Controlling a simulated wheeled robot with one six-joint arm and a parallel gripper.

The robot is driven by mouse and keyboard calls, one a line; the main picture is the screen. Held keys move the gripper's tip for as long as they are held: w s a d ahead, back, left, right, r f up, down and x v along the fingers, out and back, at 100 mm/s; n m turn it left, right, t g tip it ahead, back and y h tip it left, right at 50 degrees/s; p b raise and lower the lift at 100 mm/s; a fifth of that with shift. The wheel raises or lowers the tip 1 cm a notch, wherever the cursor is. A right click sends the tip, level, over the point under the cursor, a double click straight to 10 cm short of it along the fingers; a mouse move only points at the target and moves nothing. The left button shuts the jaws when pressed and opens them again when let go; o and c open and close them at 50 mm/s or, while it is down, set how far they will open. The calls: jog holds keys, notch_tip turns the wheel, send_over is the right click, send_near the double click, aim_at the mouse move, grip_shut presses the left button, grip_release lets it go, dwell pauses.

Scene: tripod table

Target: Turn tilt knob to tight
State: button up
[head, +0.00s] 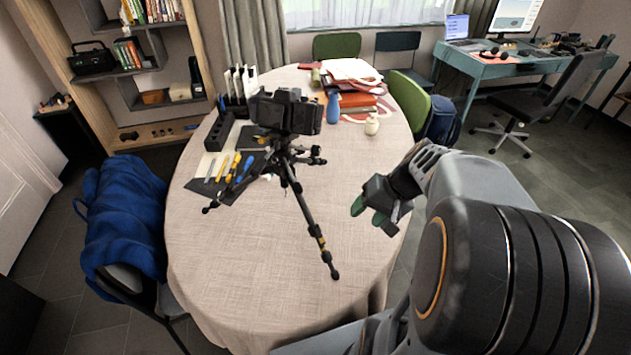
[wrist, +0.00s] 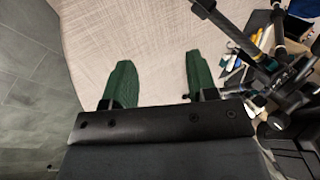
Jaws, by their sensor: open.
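A black tripod (head: 289,172) stands on the round table with a black camera (head: 287,111) on top. Small dark parts (head: 315,155) stick out on the right just below the camera; I cannot tell which is the tilt knob or how tight it is. My gripper (head: 372,216) is right of the tripod, apart from it, over the table's right side. In the wrist view its two green fingers (wrist: 158,62) are spread with only tablecloth between them. The tripod also shows at the right of the wrist view (wrist: 240,38), partly cut off by the frame edge.
The table (head: 240,285) has a beige cloth, clear at the front. Pens and tools (head: 229,170) lie left of the tripod. A blue vase (head: 333,107), a small cream jar (head: 372,124) and stacked books (head: 357,103) stand behind. A chair with a blue jacket (head: 120,215) is at left.

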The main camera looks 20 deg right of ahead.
notch_tip(320, 180, down, 3)
jog(key=w+d+n+t+y+b, duration=0.1)
jog(key=w+d+t+y+b, duration=0.1)
jog(key=y, duration=0.1)
jog(key=n+t+y, duration=0.6)
jog(key=n+y, duration=0.1)
jog(key=n, duration=0.6)
send_near(316, 151)
jog(key=x, duration=0.7)
jog(key=w+f+x, duration=0.1)
jog(key=x, duration=0.2)
jog(key=shift+d, duration=0.15)
jog(key=c, duration=0.9)
